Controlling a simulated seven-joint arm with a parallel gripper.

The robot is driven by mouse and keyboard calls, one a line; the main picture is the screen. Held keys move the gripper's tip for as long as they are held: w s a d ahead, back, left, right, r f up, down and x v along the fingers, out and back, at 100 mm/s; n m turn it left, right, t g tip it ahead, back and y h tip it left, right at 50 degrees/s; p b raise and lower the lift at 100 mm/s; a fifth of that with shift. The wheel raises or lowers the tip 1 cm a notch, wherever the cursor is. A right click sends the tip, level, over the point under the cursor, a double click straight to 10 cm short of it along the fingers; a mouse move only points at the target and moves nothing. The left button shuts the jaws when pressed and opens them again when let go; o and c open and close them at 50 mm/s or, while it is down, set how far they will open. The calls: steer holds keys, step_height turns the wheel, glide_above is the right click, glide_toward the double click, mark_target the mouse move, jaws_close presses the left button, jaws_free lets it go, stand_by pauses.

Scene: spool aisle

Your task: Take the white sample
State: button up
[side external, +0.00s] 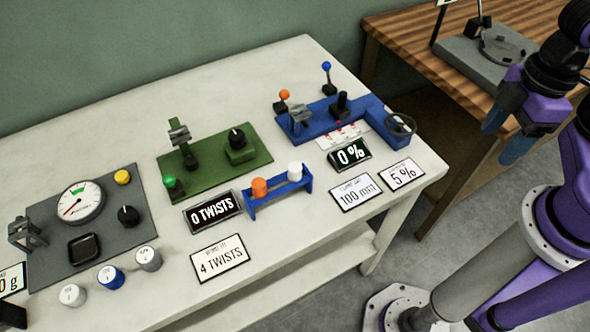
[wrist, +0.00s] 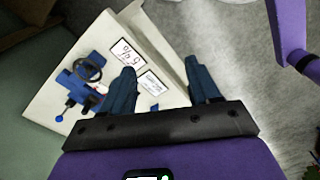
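A small white cylinder (side external: 295,171), which looks like the white sample, stands upright in a blue rack (side external: 279,195) near the front of the white table. An orange cylinder (side external: 260,187) stands beside it in the same rack. My gripper (side external: 502,143) is off to the right, beyond the table's right end and well away from the rack. In the wrist view my gripper (wrist: 160,68) has its two blue fingers wide apart with nothing between them. The white cylinder cannot be made out in the wrist view.
A green fixture (side external: 218,162), a blue fixture (side external: 330,118) and a grey gauge panel (side external: 93,232) stand on the white table (side external: 320,237). Several lidded jars (side external: 149,258) stand at the front left. Signs lie around the rack. A wooden table (side external: 410,35) is behind right.

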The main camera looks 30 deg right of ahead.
steer(key=r+n, duration=0.2)
steer(key=n, duration=0.3)
glide_above(294, 167)
step_height(294, 167, down, 12)
steer(key=shift+w+a+f, duration=0.1)
steer(key=shift+w, duration=0.05)
steer(key=shift+f, duration=2.65)
steer(key=c, duration=1.1)
